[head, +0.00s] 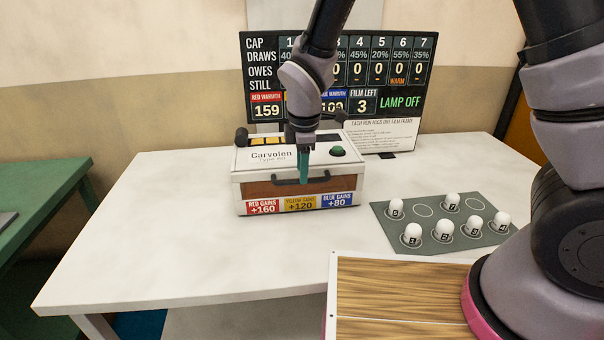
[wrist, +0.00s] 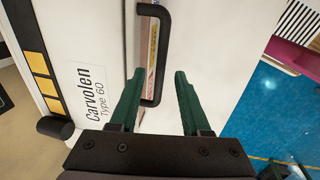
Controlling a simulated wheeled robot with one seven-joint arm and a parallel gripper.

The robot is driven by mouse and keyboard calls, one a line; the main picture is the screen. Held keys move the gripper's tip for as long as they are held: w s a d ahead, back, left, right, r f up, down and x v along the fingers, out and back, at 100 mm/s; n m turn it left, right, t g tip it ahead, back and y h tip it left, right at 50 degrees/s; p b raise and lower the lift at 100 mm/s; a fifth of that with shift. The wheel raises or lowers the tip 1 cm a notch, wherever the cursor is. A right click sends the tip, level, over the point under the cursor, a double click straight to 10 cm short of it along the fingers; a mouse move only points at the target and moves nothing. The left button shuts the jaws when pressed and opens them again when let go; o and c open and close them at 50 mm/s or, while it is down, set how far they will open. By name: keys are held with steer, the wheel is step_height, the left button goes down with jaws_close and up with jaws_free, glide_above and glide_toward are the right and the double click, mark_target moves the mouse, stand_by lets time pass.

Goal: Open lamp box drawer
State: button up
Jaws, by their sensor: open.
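The lamp box (head: 244,160), white and labelled Carvolen Type 60, stands on the white table. Its drawer (head: 262,189) has a brown wooden front with a black bar handle (head: 290,181) and looks closed. In the wrist view the handle (wrist: 167,40) runs lengthwise, with its near end between the finger tips. My gripper (head: 307,180) comes down from above at the drawer front, and its teal fingers hide part of the handle. In the wrist view my gripper (wrist: 158,75) is open, one finger on each side of the handle, with visible gaps. The box top (wrist: 90,50) lies to the left there.
A grey mat (head: 440,240) with several numbered white caps lies to the right. A scoreboard (head: 258,75) and an instruction sheet (head: 395,134) stand behind the box. A wood-topped surface (head: 395,290) is at the front right. The table (head: 160,240) is clear left of the box.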

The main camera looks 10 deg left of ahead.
steer(key=shift+w+f, duration=0.2)
steer(key=shift+f, duration=0.85)
jaws_close()
stand_by(0.7)
